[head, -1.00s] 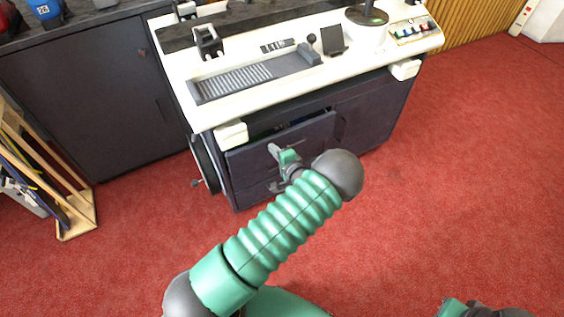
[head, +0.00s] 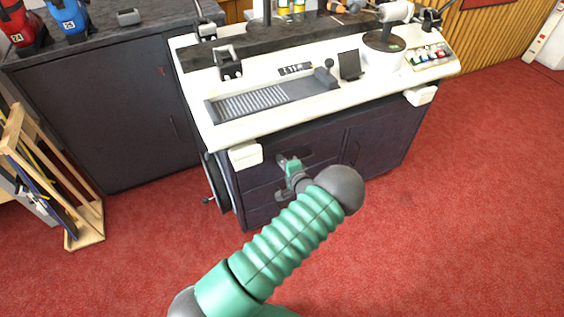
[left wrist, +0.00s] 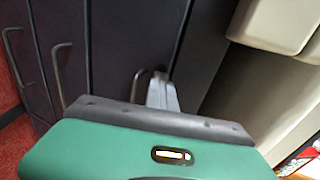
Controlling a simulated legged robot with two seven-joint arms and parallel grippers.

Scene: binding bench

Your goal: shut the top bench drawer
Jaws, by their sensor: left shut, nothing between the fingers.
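The top bench drawer (head: 318,150) is under the white bench top, and its dark front looks flush or nearly flush with the cabinet. No open gap shows above it in the head view. My left gripper (head: 286,161) is shut and empty, with its fingertips at the drawer front beside the handle. The left wrist view shows the shut grey fingers (left wrist: 162,92) close to the dark drawer front (left wrist: 130,40) and its handle (left wrist: 138,85). I cannot tell whether they touch it. My right gripper is out of view.
The white bench top (head: 290,113) overhangs the cabinet, with a white corner block (head: 245,154) near the gripper. A dark handwheel (head: 216,184) is on the cabinet's left side. A wooden rack (head: 85,222) stands at far left. Red floor (head: 450,230) is clear on the right.

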